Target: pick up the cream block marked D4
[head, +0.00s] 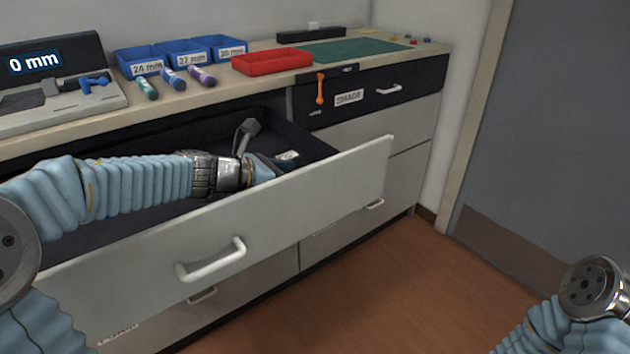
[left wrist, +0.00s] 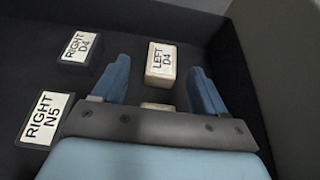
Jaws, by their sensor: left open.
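The cream block marked LEFT D4 (left wrist: 160,60) lies on the dark drawer floor in the left wrist view. My left gripper (left wrist: 160,70) is open and empty, with its blue fingers to either side of that block in the picture; whether they are level with it I cannot tell. In the head view my left gripper (head: 264,168) reaches down into the open drawer (head: 390,160), partly hidden by the drawer front. My right gripper is out of view; only part of my right arm shows.
A dark block labelled RIGHT D4 (left wrist: 82,47) lies left of the cream block. A RIGHT N5 label (left wrist: 45,118) is nearer. Another pale piece (left wrist: 155,106) is mostly hidden by my gripper. The drawer wall (left wrist: 245,85) rises at the right. A red tray (head: 272,62) stands on the counter.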

